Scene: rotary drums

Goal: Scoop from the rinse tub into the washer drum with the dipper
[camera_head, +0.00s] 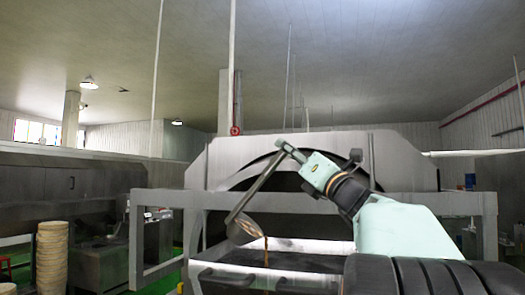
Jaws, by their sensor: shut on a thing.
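My gripper (291,152) is shut on the upper end of the dipper (256,188). The dipper's grey handle slopes down to the left to a round bowl (243,229). The bowl is tilted, and something brown shows in it. A thin brown strand hangs below its right side; I cannot tell whether it is liquid. The large grey washer drum (222,160) stands behind, with a dark arched opening partly hidden by my arm and the dipper. A low, open metal trough (225,277), perhaps the rinse tub, lies below the bowl. Its contents are not clear.
A grey frame bar (160,200) crosses in front of the drum on the left, and another (465,203) on the right. A stack of pale round baskets (52,258) and a metal cabinet (103,265) stand at left. Thin poles hang from the ceiling.

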